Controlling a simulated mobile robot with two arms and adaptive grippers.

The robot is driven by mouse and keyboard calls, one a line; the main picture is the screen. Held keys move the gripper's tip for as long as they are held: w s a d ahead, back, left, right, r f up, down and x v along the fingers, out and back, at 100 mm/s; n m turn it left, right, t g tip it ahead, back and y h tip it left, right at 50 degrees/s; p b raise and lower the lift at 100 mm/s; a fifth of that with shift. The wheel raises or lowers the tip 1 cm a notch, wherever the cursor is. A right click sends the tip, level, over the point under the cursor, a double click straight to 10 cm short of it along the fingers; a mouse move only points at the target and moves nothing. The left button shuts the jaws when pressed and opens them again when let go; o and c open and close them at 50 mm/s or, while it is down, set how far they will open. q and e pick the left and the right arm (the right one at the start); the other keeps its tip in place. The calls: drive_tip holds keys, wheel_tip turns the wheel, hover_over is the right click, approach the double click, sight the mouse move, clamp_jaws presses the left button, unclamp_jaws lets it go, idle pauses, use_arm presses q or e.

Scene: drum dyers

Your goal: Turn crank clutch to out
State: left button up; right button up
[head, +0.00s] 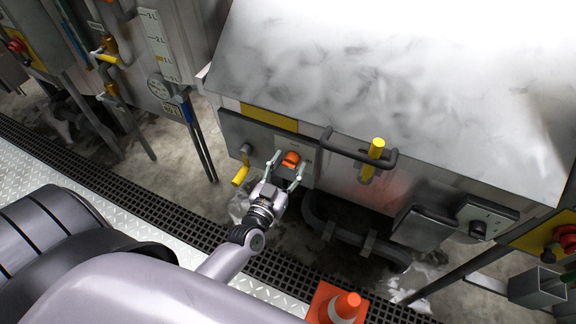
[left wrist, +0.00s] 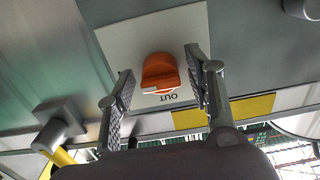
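The crank clutch is an orange rotary knob (head: 291,158) on the grey panel at the front of the white-topped machine. In the left wrist view the knob (left wrist: 160,72) sits on a pale plate (left wrist: 135,42). The word OUT reads upside down just below it, and a white mark shows on the knob's lower left edge. My left gripper (head: 288,170) is open in front of the panel, one finger on each side of the knob. In the left wrist view gaps show between the knob and both fingers of this gripper (left wrist: 160,88). My right gripper is out of view.
A yellow-handled crank (head: 240,175) is left of the knob. A dark bar (head: 345,152) and a yellow handle (head: 376,149) stick out to its right. An orange cone (head: 338,306) stands below, by the floor grating (head: 275,268).

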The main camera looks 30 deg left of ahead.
use_arm(q)
drive_tip(key=c, duration=1)
drive_tip(key=shift+o, duration=0.2)
drive_tip(key=n, duration=0.4)
drive_tip(key=shift+n, duration=0.3)
drive_tip(key=n, duration=0.4)
drive_tip(key=shift+n, duration=0.3)
drive_tip(key=n, duration=0.4)
drive_tip(key=shift+d+n, duration=0.1)
drive_tip(key=shift+n, duration=0.2)
drive_tip(key=shift+n+b, duration=0.55)
drive_tip(key=shift+n, duration=1.55)
drive_tip(key=o, duration=1.1)
drive_tip(key=shift+r, duration=0.1)
